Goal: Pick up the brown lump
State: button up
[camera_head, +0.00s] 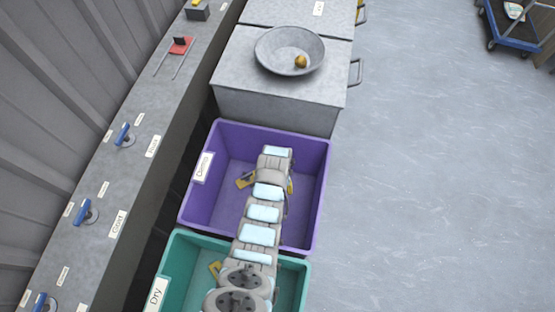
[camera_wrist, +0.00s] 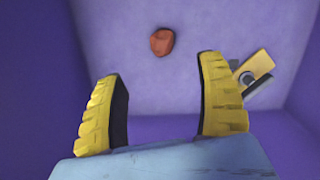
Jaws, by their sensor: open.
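A reddish-brown lump (camera_wrist: 162,41) lies on the floor of the purple bin (camera_wrist: 210,22), ahead of my fingertips in the wrist view. My gripper (camera_wrist: 159,74) is open, with its two yellow ribbed fingers apart and nothing between them. The lump shows just beyond the gap, apart from both fingers. In the head view my arm reaches into the purple bin (camera_head: 322,165) and hides the lump. A golden-brown lump (camera_head: 300,62) sits in a grey bowl (camera_head: 272,57) on the grey cabinet behind the bin.
A yellow piece with a grey fitting (camera_wrist: 258,66) is beside the right finger. The bin walls surround my gripper. A teal bin (camera_head: 180,250) stands in front. A ledge with blue-handled valves (camera_head: 84,211) runs along the left. The floor at right is clear up to a blue cart (camera_head: 512,35).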

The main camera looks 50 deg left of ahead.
jog(key=f, duration=0.2)
jog(key=f+b, duration=0.1)
jog(key=f, duration=0.1)
jog(key=f+b, duration=0.1)
jog(key=f, duration=0.1)
jog(key=shift+s+d+f, duration=0.2)
jog(key=shift+s+d, duration=0.1)
notch_tip(320, 180, down, 4)
jog(key=b, duration=0.2)
jog(key=shift+a+r+b, duration=0.1)
jog(key=shift+r+b, duration=0.1)
jog(key=shift+b, duration=0.15)
jog(key=shift+s+f+b, duration=0.15)
jog(key=shift+f+b, duration=0.2)
jog(key=shift+f, duration=0.45)
jog(key=c, duration=1.2)
